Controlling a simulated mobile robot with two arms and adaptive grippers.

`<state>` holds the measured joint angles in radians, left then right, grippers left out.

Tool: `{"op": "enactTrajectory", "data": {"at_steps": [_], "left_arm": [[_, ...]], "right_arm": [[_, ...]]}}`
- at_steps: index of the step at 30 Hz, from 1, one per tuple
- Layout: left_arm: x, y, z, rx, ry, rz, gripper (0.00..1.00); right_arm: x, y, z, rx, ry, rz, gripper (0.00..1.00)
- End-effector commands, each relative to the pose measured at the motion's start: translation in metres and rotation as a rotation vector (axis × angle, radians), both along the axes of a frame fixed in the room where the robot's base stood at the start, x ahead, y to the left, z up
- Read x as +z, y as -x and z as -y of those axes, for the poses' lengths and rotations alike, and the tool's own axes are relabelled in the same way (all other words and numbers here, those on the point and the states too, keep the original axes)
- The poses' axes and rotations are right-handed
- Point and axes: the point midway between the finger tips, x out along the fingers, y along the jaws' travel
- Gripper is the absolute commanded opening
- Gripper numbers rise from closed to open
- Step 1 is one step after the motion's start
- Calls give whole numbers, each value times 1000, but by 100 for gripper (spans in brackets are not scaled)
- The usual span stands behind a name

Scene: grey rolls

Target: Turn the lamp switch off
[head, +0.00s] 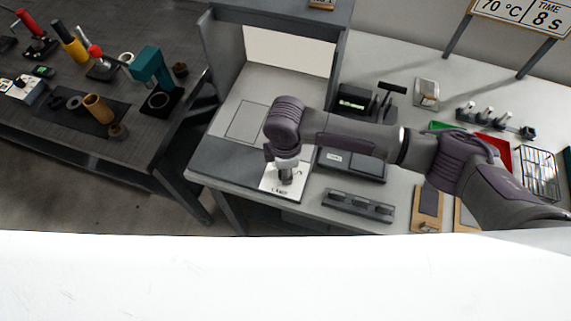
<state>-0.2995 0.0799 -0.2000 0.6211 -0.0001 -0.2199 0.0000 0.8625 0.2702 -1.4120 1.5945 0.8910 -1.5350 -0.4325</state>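A white plate (268,184) lies at the front edge of the workbench, left of centre in the head view. It has small dark lettering along its front edge, too small to read surely, and looks like the lamp switch's panel. My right arm reaches in from the right, and its gripper (286,179) points down over the middle of this plate. The gripper hides the plate's centre, so the switch lever and its position cannot be made out. Whether the fingertips touch it, or are open or shut, is not clear. My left gripper is out of view.
A dark slotted block (358,206) and a black scale-like device (352,164) stand right of the plate. A grey cabinet frame (228,50) rises behind. A dark table (50,135) with tools stands at the left across a gap. The bench surface behind the plate is clear.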

Motion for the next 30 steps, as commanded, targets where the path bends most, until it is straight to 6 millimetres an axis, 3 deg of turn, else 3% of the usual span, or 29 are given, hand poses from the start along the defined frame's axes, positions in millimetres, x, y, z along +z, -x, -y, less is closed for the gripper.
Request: {"op": "enactTrajectory", "data": {"at_steps": [15, 30], "left_arm": [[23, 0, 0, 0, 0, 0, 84], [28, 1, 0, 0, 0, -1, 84]], "right_arm": [[2, -1, -1, 453, -1, 2, 2], [1, -1, -2, 649, -3, 2, 2]]}}
